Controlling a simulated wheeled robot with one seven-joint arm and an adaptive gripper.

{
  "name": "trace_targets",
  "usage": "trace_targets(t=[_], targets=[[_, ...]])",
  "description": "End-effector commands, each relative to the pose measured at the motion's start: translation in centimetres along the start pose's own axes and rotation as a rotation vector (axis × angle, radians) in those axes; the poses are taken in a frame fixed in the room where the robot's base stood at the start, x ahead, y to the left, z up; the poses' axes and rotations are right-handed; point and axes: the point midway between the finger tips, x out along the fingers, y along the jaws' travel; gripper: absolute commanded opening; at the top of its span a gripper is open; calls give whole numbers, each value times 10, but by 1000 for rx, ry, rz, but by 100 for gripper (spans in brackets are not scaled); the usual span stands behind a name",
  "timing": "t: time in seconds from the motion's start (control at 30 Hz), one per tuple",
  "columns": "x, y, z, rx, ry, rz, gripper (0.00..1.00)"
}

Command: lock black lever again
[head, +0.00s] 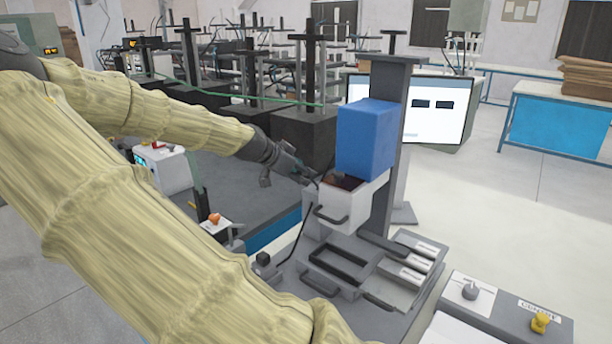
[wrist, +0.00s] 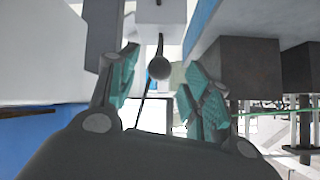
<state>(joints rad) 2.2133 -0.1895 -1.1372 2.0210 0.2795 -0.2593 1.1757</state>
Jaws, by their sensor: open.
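The black lever shows in the wrist view as a round dark knob (wrist: 159,69) on a short thin stem. The knob appears between the two teal-padded fingers of my gripper (wrist: 161,78), with a visible gap on each side. How far ahead of the fingertips it is, I cannot tell. In the head view my gripper (head: 301,177) is open beside the left side of the white box (head: 343,208) under the blue block. There the knob is not clear against the dark fingers. A thin dark rod (head: 296,236) rises from the bench below.
The blue block (head: 366,138) stands by a grey column (head: 390,160). A grey fixture (head: 345,262) lies below. A control panel with a grey knob (head: 470,291) and a yellow knob (head: 540,322) is at front right. Dark battery blocks (head: 303,135) stand behind my gripper.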

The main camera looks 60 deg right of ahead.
Motion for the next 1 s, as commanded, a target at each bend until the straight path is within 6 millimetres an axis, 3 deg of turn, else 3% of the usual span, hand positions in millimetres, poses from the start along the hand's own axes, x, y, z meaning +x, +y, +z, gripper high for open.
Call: trace_targets(t=[0.2, 0.43, 0.63, 1.0], targets=[[-36, 0, 0, 1, 1, -2, 49], [-64, 1, 0, 0, 0, 0, 49], [-75, 1, 0, 0, 0, 2, 49], [-76, 2, 0, 0, -1, 2, 49]])
